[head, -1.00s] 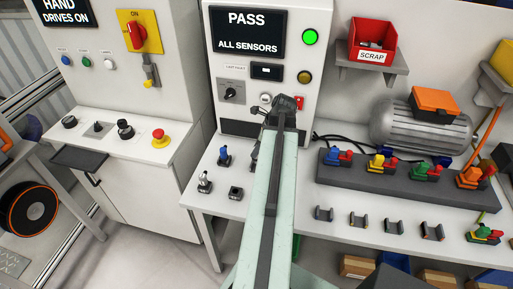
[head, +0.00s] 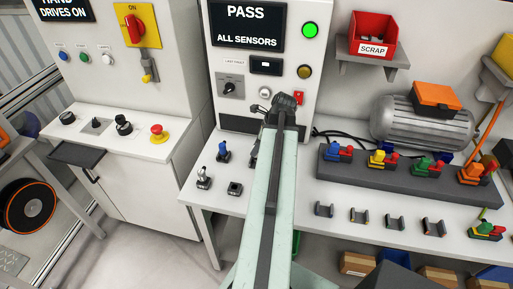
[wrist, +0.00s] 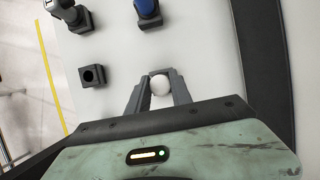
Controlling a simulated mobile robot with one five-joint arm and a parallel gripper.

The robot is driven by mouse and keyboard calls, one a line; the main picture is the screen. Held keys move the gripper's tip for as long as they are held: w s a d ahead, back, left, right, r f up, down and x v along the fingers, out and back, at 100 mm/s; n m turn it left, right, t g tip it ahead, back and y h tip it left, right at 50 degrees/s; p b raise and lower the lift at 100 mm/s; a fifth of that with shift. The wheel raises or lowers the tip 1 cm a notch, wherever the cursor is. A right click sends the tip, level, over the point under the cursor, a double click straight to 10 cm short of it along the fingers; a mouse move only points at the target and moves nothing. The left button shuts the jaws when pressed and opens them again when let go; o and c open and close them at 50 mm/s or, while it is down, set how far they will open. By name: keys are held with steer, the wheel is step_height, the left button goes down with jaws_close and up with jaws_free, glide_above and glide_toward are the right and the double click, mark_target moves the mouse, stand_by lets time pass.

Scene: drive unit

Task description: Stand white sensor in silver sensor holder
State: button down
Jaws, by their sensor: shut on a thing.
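My gripper (wrist: 160,82) is shut on the white sensor (wrist: 160,85), whose round white top shows between the fingers in the wrist view. An empty dark square holder (wrist: 92,75) with a round hole stands left of the gripper; it also shows in the head view (head: 235,188). A silver-grey sensor (wrist: 62,8) stands in a dark holder at the upper left, also in the head view (head: 203,176). A blue sensor (wrist: 147,10) stands in another holder, also in the head view (head: 223,150). I cannot tell which holder is the silver one. My arm hides the gripper in the head view.
The test panel (head: 255,40) reads PASS, with a green lamp lit. A dark rack (head: 410,176) of coloured parts and several small brackets lie to the right. A red scrap bin (head: 372,40) hangs above. The white bench between gripper and empty holder is clear.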

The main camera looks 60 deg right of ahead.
steer(key=shift+f+b, duration=0.7)
steer(key=shift+f, duration=0.2)
steer(key=c, duration=1.1)
jaws_free()
steer(key=p+v, duration=0.4)
steer(key=w+p+v, duration=0.1)
steer(key=p+v, duration=0.3)
steer(key=w+r+p+v, duration=0.1)
steer(key=p+v, duration=0.3)
steer(key=shift+s+a+r, duration=0.1)
steer(key=shift+a, duration=0.2)
